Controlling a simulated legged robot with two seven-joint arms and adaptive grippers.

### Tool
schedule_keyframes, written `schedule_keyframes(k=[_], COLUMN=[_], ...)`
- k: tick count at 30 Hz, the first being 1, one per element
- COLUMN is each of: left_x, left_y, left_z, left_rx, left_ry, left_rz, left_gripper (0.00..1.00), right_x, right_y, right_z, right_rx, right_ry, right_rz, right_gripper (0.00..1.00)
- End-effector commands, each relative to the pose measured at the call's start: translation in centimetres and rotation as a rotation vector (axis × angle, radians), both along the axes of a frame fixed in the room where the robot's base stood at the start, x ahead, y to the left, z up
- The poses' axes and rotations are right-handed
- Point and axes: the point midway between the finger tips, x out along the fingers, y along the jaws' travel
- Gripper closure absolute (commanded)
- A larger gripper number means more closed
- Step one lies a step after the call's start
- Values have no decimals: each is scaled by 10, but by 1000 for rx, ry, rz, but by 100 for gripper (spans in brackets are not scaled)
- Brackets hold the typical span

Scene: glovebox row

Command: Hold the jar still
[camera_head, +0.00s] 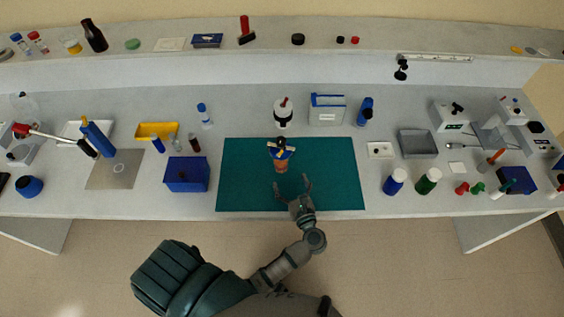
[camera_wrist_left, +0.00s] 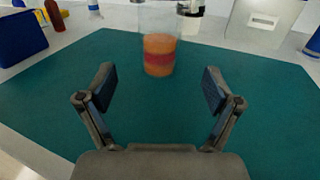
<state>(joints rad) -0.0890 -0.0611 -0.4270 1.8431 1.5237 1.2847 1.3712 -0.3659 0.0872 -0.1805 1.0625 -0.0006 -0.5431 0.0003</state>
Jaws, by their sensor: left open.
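The jar (camera_head: 281,166) stands upright on the green mat (camera_head: 330,180), with a blue and yellow top. In the left wrist view the jar (camera_wrist_left: 158,50) looks clear, with orange contents and a red band; its top is cut off by the frame. My left gripper (camera_head: 293,184) is open and empty at the front of the mat. Its fingers, also in the left wrist view (camera_wrist_left: 158,88), point at the jar, which lies beyond the fingertips and between their lines, apart from both. My right gripper is not in view.
A blue bin (camera_head: 187,174) stands left of the mat. A white bottle with a dark band (camera_head: 283,113) stands behind the jar. White-capped bottles (camera_head: 395,182) stand right of the mat. The mat around the jar is clear.

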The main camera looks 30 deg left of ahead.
Motion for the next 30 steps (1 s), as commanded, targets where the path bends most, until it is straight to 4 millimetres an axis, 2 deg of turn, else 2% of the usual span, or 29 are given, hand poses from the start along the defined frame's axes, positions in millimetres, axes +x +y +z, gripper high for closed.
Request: schedule_keyframes(k=[6, 12, 18, 26, 30], left_x=[31, 50, 57, 57, 57], left_y=[37, 60, 69, 70, 69], left_z=[2, 1, 0, 0, 0], left_rx=[4, 2, 0, 0, 0], left_ry=[-2, -1, 0, 0, 0], left_rz=[0, -1, 0, 0, 0], left_gripper=[10, 10, 10, 10, 45], right_x=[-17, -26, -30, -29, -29], right_y=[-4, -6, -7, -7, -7], right_z=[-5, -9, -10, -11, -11], right_rx=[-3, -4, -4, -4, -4], right_ry=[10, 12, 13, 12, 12], right_rz=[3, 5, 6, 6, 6], right_gripper=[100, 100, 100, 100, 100])
